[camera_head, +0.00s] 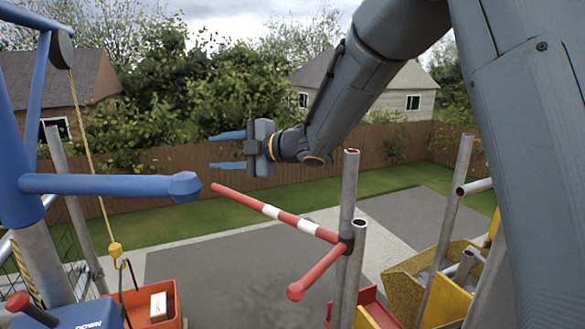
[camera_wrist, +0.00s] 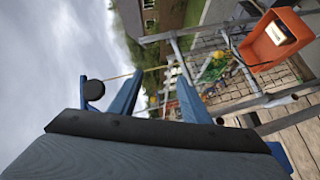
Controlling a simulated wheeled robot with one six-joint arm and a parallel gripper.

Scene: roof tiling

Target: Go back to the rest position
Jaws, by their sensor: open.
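My gripper (camera_head: 214,150) is raised in the middle of the head view, pointing left, with its two blue fingers apart and nothing between them. The fence and bushes are behind it. In the wrist view the blue fingers of my gripper (camera_wrist: 152,92) also stand apart, with no object held. The gripper is above the red-and-white pole (camera_head: 275,212) and right of the blue hoist arm (camera_head: 110,185), apart from both.
A yellow rope hook (camera_head: 115,249) hangs over an orange tub (camera_head: 172,305) holding a white box (camera_head: 158,307). The tub (camera_wrist: 262,50) also shows in the wrist view. A metal post (camera_head: 345,220), a red bar (camera_head: 318,270) and a yellow container (camera_head: 405,283) stand right.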

